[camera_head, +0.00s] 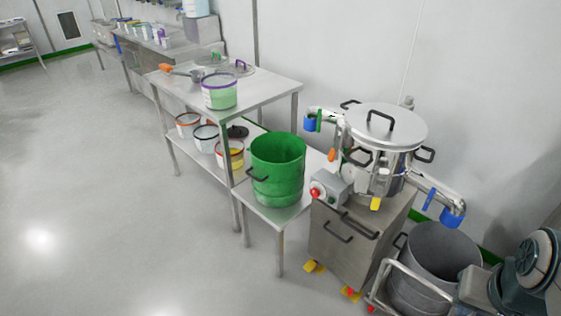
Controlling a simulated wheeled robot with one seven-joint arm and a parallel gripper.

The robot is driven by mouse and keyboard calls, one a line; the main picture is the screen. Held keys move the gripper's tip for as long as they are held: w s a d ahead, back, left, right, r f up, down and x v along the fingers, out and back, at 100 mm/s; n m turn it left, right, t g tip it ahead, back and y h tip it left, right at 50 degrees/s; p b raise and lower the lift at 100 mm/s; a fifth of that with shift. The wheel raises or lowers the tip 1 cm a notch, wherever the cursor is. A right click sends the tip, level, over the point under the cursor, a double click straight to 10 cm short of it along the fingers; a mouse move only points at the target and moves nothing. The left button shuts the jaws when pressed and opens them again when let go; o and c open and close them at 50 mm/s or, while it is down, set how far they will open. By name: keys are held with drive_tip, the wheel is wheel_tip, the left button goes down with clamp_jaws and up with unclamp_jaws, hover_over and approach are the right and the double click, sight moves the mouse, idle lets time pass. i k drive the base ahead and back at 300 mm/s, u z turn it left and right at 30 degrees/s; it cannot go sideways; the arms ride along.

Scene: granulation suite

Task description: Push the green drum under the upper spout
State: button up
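The green drum (277,185) is open-topped and upright, with a dark handle on its front left side. It stands on a low steel table (283,216) left of the sieving machine. The machine's upper spout (322,114) sticks out to the left at the back and ends in a blue piece. The spout end is up and to the right of the drum's rim in the picture; the drum does not appear to be directly below it. Part of my arm shows at the bottom right corner, but I cannot see my gripper's fingers.
The steel machine (380,140) sits on a wheeled cabinet (345,245). Its lower spout (451,214) hangs over a grey drum (432,255) on a trolley. A taller table (262,85) with tubs on its shelf adjoins the low table. The floor in front is clear.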

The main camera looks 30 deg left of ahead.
sight(278, 167)
drive_tip(key=u, duration=0.9)
drive_tip(key=i, duration=1.05)
drive_tip(key=u, duration=0.45)
drive_tip(key=i, duration=0.55)
drive_tip(key=u, duration=0.55)
